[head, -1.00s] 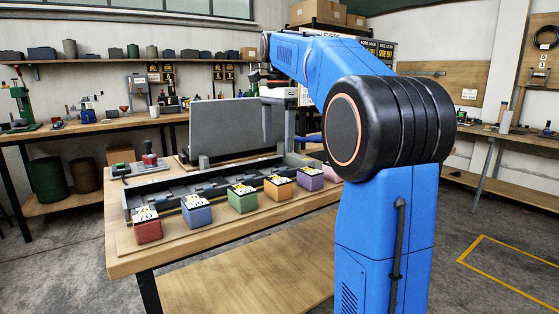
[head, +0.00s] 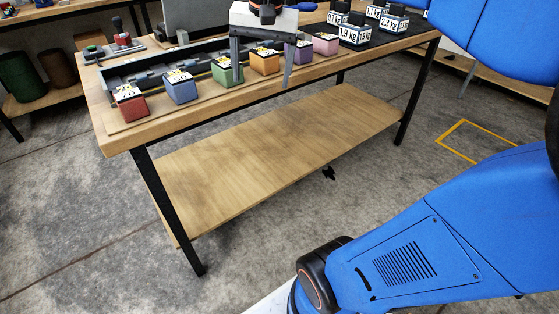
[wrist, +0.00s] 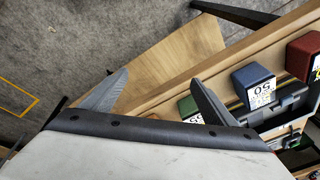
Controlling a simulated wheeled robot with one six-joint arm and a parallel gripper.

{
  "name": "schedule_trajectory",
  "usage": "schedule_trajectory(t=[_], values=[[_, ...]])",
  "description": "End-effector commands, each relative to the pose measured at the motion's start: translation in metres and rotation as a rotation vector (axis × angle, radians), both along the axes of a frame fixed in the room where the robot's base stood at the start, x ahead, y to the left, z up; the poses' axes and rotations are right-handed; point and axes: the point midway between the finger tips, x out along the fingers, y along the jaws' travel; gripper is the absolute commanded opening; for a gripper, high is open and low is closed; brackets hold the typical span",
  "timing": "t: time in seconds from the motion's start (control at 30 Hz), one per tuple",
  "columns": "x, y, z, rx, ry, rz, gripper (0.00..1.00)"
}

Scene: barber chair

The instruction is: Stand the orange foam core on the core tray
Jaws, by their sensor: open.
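The orange foam core (head: 265,62) is a small block with a pale label on top. It stands in a row of coloured cores at the workbench's front edge, between the green and purple ones. My gripper (head: 262,76) is open and empty, its fingers pointing down in front of the row, one at either side of the orange core in the picture. I cannot tell how far apart they are in depth. In the wrist view my gripper (wrist: 160,97) has nothing between its fingers; the orange core is hidden there. A long dark grey tray (head: 150,63) lies behind the row; I cannot tell if it is the core tray.
The green core (head: 227,72) and purple core (head: 298,50) are close neighbours. Red (head: 131,103), blue (head: 181,87) and pink (head: 325,44) cores complete the row. Labelled weights (head: 355,32) stand on a black mat at right. A lower wooden shelf (head: 270,145) is bare.

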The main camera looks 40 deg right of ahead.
Motion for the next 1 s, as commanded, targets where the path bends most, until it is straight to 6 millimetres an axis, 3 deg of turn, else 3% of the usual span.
schedule_trajectory(t=[0.03, 0.3, 0.5, 0.7, 1.0], values=[[-0.017, 0.007, -0.014, -0.013, -0.016, 0.059, 0.81], [-0.088, 0.034, -0.097, -0.102, -0.102, 0.400, 0.81], [-0.126, 0.045, -0.151, -0.162, -0.150, 0.591, 0.81], [-0.140, 0.048, -0.174, -0.190, -0.171, 0.667, 0.81], [-0.141, 0.048, -0.175, -0.192, -0.171, 0.672, 0.81]])
